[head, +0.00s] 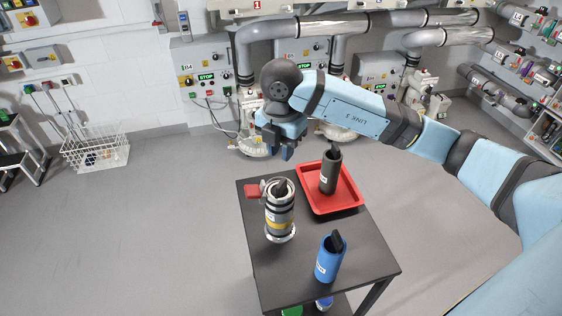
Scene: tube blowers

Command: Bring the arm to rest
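My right arm comes in from the right side of the head view, and its light blue links reach across above the table. My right gripper (285,146) hangs at its end, pointing down, above the far end of the table and behind the red tray. Its fingers are small and dark here, and I cannot make out the gap between them. I see nothing held in it. My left gripper is not in view.
A dark table (340,258) bears a red tray (350,199) with a dark cylinder (329,174), a metal canister (280,212) and a blue cylinder (328,262). A wire basket (97,152) stands at the left wall. Control panels and pipes line the back.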

